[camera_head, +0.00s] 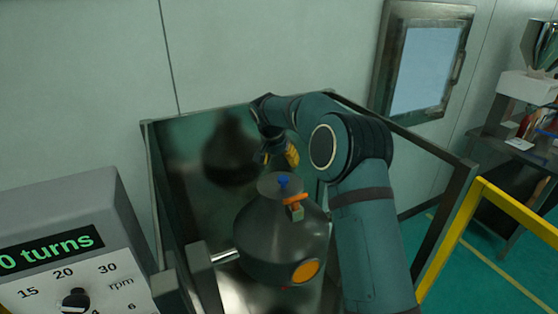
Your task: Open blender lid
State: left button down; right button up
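The blender (283,245) is a dark, rounded metal vessel in the middle of the head view, with an orange round cap low on its front. Its lid (268,186) is the small grey disc on top. My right arm comes in from the lower right and bends over behind the blender. My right gripper (279,156), with yellow on its fingers, points down just behind and above the lid. Its fingers look apart, with nothing seen between them. My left gripper is out of view.
A metal guard frame (160,200) surrounds the blender; its shiny back panel shows a dark reflection. A grey control box (60,215) reading "0 turns" stands at the left. A yellow rail (515,210) and shelves (520,148) are at the right.

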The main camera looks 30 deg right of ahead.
jog(key=shift+a+r, duration=0.2)
jog(key=shift+a+r, duration=0.1)
jog(key=shift+r, duration=0.1)
jog(key=v, duration=1.1)
jog(key=shift+r, duration=0.15)
jog(key=shift+s, duration=0.15)
